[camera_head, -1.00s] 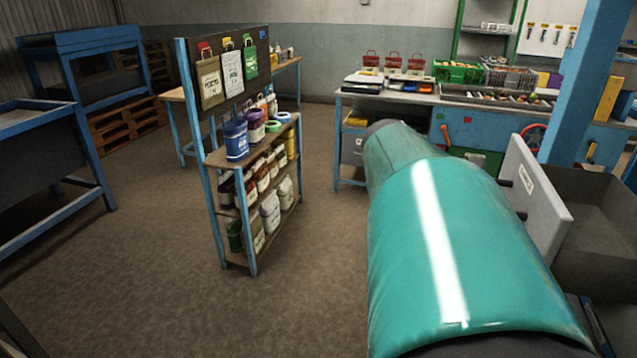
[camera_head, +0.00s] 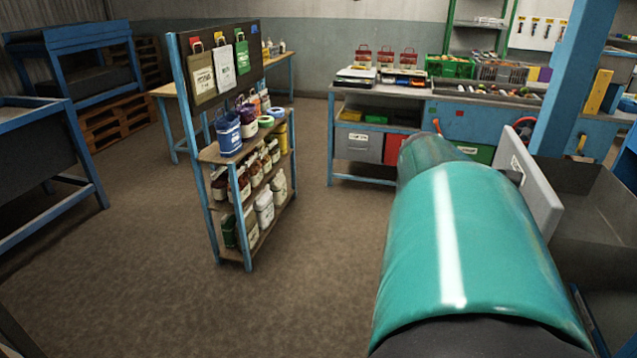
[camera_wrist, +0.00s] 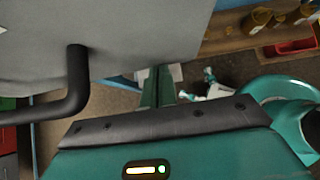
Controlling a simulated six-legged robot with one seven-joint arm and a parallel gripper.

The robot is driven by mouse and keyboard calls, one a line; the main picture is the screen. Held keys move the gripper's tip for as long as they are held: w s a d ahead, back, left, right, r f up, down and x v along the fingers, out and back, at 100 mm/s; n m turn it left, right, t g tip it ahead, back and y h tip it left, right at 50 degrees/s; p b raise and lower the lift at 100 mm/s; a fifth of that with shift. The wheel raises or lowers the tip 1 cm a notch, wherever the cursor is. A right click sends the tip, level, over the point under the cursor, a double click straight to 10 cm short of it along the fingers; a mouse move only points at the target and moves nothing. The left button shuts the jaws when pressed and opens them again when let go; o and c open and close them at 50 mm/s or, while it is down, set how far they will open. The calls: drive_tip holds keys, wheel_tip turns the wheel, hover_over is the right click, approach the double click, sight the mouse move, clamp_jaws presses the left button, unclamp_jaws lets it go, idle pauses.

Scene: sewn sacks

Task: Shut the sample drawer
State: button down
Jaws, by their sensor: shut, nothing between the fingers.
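The sample drawer stands pulled out at the right of the head view. It has a pale grey front (camera_head: 537,192) with a small label and a deep dark grey box (camera_head: 600,205) behind it. In the wrist view a grey panel (camera_wrist: 150,35) with a bent black handle (camera_wrist: 77,85) fills the upper left, seemingly the drawer front. My gripper (camera_wrist: 158,78) shows in the wrist view as narrow dark green fingers, closed together and empty, near the panel's lower edge. I cannot tell if they touch it. In the head view my teal arm hides the gripper.
A blue post (camera_head: 572,90) stands close beside the drawer. A workbench (camera_head: 345,103) with boxes and crates runs along the back. A shelf rack (camera_head: 215,160) with jars and hanging bags stands mid-left. The floor (camera_head: 150,270) at left is clear.

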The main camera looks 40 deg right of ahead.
drive_tip(key=s+d, duration=0.4)
drive_tip(key=s, duration=0.2)
drive_tip(key=s+d, duration=0.4)
drive_tip(key=s, duration=0.3)
drive_tip(key=s+d, duration=0.3)
drive_tip(key=s, duration=0.3)
drive_tip(key=shift+s+d, duration=0.4)
drive_tip(key=shift+s+d+r, duration=0.1)
drive_tip(key=shift+s+d, duration=0.05)
drive_tip(key=shift+s, duration=0.4)
